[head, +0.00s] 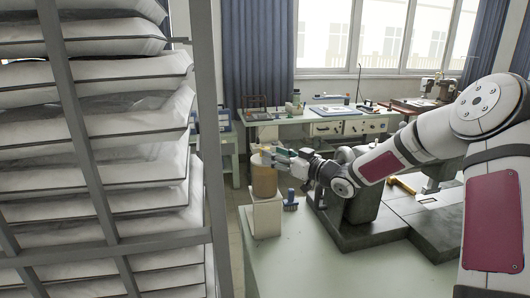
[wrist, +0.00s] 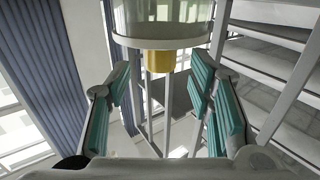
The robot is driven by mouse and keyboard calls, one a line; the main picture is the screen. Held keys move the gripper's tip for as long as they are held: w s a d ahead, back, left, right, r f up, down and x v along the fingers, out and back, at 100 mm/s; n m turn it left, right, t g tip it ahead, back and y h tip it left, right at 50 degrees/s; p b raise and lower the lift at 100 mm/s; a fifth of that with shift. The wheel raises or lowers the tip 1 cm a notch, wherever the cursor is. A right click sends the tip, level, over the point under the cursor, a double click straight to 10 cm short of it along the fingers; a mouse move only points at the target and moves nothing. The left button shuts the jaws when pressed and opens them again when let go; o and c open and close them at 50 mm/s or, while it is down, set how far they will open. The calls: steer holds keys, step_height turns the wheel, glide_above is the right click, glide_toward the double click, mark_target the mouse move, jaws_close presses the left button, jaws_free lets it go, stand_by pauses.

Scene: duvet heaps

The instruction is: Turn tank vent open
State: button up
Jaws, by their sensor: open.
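A tan, cylindrical tank (head: 264,182) stands upright on a pale block near the table's far left edge in the head view. My gripper (head: 276,157) is at its upper part, coming from the right. In the wrist view a clear cylinder (wrist: 162,18) with a pale rim is at the top, and a short yellow piece (wrist: 160,61) sticks out below it. I cannot tell for sure whether this piece is the vent. My gripper's teal-padded fingers (wrist: 161,85) are spread to either side of the yellow piece, apart from it, with nothing held.
A blue brush-like item (head: 290,200) stands right of the tank. A dark grey machine (head: 362,205) sits under my arm, with a yellow-handled tool (head: 401,184) beyond. A rack of stacked white duvets (head: 95,150) fills the left. The table's front (head: 320,270) is clear.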

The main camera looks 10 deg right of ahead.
steer(key=x, duration=0.4)
steer(key=shift+w+a, duration=0.25)
steer(key=shift+w, duration=0.1)
jaws_close()
